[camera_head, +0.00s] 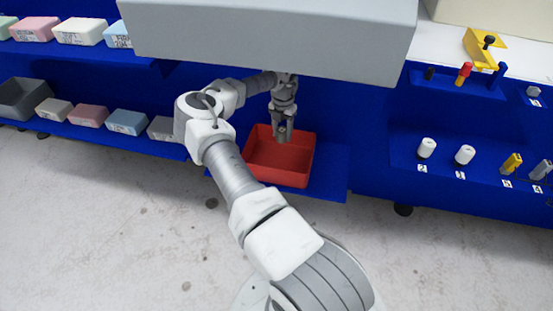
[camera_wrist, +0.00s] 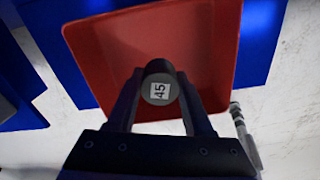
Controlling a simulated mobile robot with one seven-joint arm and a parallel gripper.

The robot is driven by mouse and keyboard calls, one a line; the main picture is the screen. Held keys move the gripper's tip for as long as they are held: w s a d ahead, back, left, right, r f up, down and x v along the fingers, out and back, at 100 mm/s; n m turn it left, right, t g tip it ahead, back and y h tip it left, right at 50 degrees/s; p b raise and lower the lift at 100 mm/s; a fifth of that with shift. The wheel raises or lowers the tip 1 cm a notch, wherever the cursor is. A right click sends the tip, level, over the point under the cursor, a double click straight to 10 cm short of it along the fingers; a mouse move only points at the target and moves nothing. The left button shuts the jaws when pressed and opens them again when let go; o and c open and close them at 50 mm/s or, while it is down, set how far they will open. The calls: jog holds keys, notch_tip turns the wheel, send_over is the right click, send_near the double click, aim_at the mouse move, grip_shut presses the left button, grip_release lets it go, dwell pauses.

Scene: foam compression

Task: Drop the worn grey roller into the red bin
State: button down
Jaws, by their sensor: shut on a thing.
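The red bin (camera_head: 262,168) stands on a low blue shelf in the middle of the head view, and it fills much of the wrist view (camera_wrist: 215,45). My gripper (camera_head: 283,132) is over the bin. The roller also shows small in the head view (camera_head: 283,136). It is held over the bin opening. I cannot tell how far it is above the bin floor. The visible bin floor is empty.
A large grey box-shaped housing (camera_head: 270,28) hangs over the bin. White rollers (camera_head: 427,148) and yellow and grey pieces stand on the blue shelf at right. Foam blocks (camera_head: 87,116) and a dark grey bin (camera_head: 24,98) are at left. The floor in front is clear.

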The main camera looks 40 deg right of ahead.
jog(key=shift+f+b, duration=0.5)
jog(key=shift+f, duration=1.2)
jog(key=shift+c, duration=1.1)
grip_release()
jog(key=shift+r, duration=0.1)
notch_tip(320, 180, up, 8)
jog(key=p, duration=0.3)
jog(key=shift+f, duration=0.25)
jog(key=shift+f, duration=0.1)
